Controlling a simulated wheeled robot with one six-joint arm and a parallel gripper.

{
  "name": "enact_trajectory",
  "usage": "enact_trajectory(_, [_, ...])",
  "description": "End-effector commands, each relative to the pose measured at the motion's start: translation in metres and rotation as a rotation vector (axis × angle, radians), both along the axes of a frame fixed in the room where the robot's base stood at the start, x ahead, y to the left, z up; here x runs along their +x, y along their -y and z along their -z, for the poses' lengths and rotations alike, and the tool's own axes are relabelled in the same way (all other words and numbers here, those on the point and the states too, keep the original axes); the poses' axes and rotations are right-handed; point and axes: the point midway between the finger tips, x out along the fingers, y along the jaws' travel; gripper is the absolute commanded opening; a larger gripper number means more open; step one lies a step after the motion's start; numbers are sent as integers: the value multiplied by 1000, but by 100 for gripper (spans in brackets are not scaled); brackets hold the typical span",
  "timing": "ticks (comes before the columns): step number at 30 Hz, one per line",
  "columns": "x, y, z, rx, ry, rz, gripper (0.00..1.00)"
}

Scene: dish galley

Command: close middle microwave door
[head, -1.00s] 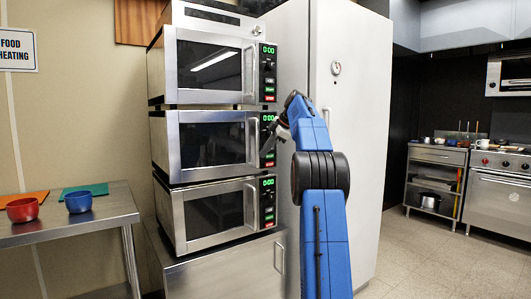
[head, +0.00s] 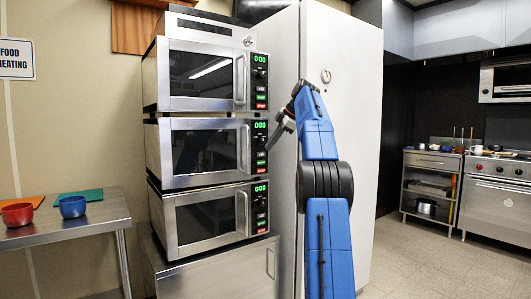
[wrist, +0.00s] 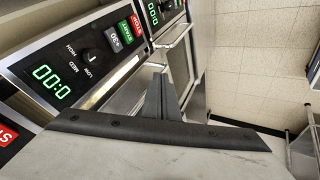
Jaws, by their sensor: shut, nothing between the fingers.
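Three steel microwaves are stacked in the head view. The middle microwave door (head: 207,152) has a dark window and a vertical handle (head: 245,148); it looks shut or nearly shut against its body. Its control panel (head: 259,147) shows green 0:00. My gripper (head: 271,147) is beside the right edge of that panel, right of the handle; I cannot tell whether it touches anything. In the wrist view my gripper's fingers (wrist: 161,96) are together and empty, close to metal handle bars. A control panel (wrist: 75,72) shows at the left there.
The top microwave (head: 202,75) and bottom microwave (head: 207,220) have doors that look shut. A tall white cabinet (head: 350,150) stands right behind my arm. A steel table (head: 75,222) with red and blue bowls is at the left. Open floor (head: 415,255) lies to the right.

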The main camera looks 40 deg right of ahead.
Motion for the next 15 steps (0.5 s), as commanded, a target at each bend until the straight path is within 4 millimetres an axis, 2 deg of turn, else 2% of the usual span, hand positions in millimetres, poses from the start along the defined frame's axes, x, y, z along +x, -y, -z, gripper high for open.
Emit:
enact_trajectory(8, [-8, 2, -12, 9, 7, -2, 0])
enact_trajectory(15, [-8, -20, -21, 125, 116, 4, 0])
